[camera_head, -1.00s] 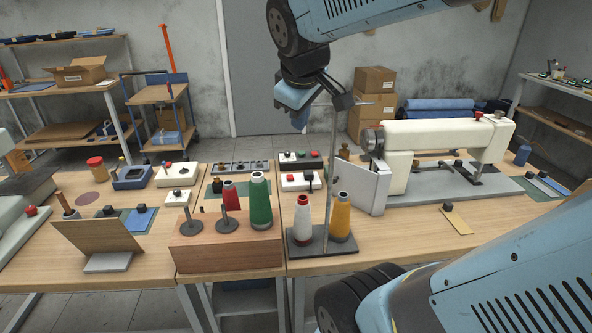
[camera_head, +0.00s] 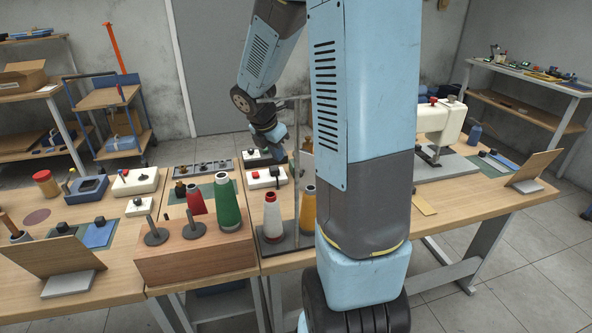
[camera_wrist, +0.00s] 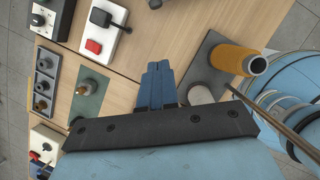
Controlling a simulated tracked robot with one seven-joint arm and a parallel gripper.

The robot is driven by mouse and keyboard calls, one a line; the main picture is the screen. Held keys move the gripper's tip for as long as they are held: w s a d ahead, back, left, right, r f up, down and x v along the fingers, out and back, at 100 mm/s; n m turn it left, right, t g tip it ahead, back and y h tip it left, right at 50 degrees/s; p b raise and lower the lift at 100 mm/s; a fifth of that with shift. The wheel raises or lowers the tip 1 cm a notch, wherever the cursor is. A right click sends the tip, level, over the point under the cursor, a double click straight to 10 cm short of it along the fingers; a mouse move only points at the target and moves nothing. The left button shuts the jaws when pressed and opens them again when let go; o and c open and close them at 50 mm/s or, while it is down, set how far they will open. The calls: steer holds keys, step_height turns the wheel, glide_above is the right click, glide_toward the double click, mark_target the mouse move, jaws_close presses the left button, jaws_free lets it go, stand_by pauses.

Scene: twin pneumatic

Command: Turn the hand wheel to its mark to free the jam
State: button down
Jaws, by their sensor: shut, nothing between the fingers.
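The white sewing machine (camera_head: 440,120) stands on the right table in the head view. My arm covers its left end, where the hand wheel sits, so the wheel and its mark are hidden now. My gripper (camera_head: 278,148) points down above the table, left of the machine, near the thin upright rod of the thread stand. In the wrist view my gripper (camera_wrist: 158,68) has its blue fingers together with nothing between them, over bare wood beside the thread stand. I cannot make out the hand wheel in the wrist view.
A thread stand with a white-and-red cone (camera_head: 272,215) and an orange cone (camera_head: 308,208) is close to my arm. A green cone (camera_head: 228,205) and red cone (camera_head: 196,200) stand left. Switch boxes (camera_head: 268,177) lie behind. A tilted board (camera_head: 535,170) stands far right.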

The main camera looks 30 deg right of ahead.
mark_target(305, 159)
steer(key=w+d+f, duration=0.3)
steer(key=d+f, duration=0.4)
steer(key=f, duration=0.3)
steer(key=shift+d+f+n, duration=0.25)
steer(key=shift+d+n, duration=0.05)
steer(key=shift+a, duration=0.1)
steer(key=shift+w+d+m+g, duration=0.4)
steer(key=shift+w+d+m, duration=0.25)
steer(key=shift+d+m, duration=0.45)
steer(key=shift+w+d+m+g, duration=0.4)
steer(key=shift+w+d+m, duration=0.4)
steer(key=shift+d, duration=0.5)
steer(key=shift+w+d+m+g, duration=0.4)
steer(key=shift+w+d+m, duration=0.15)
steer(key=shift+d+m, duration=0.55)
steer(key=shift+d, duration=0.1)
